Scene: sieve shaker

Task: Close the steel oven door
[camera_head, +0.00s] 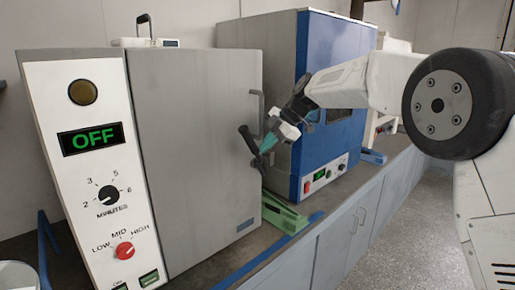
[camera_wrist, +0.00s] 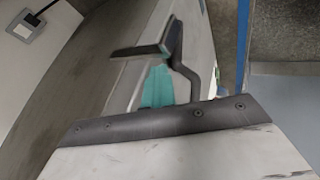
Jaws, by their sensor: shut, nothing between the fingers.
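The steel oven door (camera_head: 198,160) is the broad grey panel right of the oven's white control panel (camera_head: 88,170). It looks shut or nearly so; I cannot tell whether a small gap remains. Its dark handle (camera_head: 259,108) is at the right edge and also shows as a bent rod in the wrist view (camera_wrist: 186,72). My gripper (camera_head: 268,143), with teal fingertips, is shut and empty close to the handle's lower part. The fingertips also show in the wrist view (camera_wrist: 157,88). Whether they touch the handle or door I cannot tell.
A blue oven (camera_head: 335,65) stands just behind my gripper, to the right. A green object (camera_head: 285,214) lies on the counter below. The blue-edged counter (camera_head: 262,262) runs along the front. Open floor (camera_head: 405,225) is at the lower right.

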